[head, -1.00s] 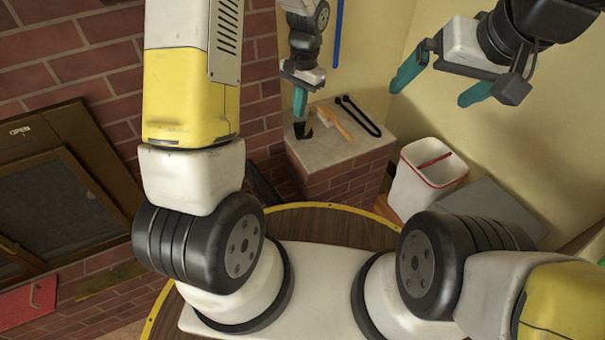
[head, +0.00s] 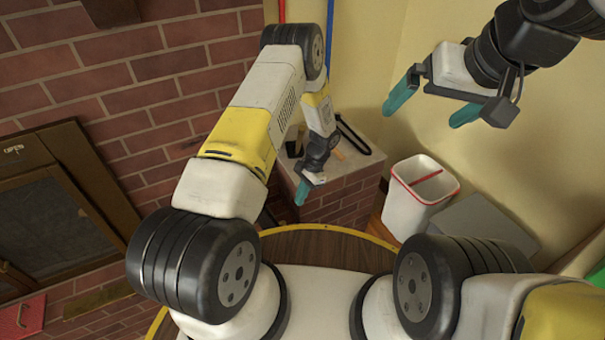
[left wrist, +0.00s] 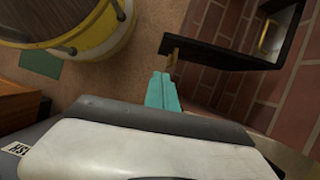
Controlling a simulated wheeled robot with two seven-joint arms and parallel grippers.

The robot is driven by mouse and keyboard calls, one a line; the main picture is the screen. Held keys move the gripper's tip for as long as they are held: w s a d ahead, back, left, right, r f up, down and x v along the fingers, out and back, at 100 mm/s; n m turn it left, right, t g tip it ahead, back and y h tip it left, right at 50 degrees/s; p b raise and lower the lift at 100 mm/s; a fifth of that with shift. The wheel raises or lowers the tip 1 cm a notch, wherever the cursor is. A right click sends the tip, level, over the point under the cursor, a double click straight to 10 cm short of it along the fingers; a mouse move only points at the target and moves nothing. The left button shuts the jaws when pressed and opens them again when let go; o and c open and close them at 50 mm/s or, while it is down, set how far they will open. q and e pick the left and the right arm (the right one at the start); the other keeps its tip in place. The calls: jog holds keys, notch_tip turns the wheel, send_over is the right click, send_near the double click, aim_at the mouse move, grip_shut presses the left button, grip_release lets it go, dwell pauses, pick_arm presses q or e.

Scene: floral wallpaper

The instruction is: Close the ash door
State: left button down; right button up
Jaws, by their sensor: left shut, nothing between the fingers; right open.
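A dark door panel with a brass-coloured handle, which looks like the ash door (left wrist: 215,53), stands open from the brick wall in the left wrist view. Beside it at the upper right is a dark-framed opening. In the head view only a dark sliver (head: 266,216) beside the brick ledge may be this door; my left arm hides much there. My left gripper (head: 302,190) is shut and empty, pointing down in front of the ledge. In the left wrist view its teal fingers (left wrist: 162,92) are close to the handle; contact cannot be told. My right gripper (head: 425,102) is open and empty, raised at the upper right.
A brick ledge (head: 345,205) holds a brush and black tools. A white bin (head: 412,200) with a red rim and a grey box (head: 480,232) stand right of it. A glass-fronted stove door (head: 40,235) and a red panel (head: 22,320) are at the left.

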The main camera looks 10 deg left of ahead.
pick_arm(q)
jog(key=s+a+f, duration=0.4)
jog(key=a+f, duration=0.1)
jog(key=f, duration=0.1)
jog(key=shift+s+f, duration=0.25)
jog(key=shift+f, duration=0.15)
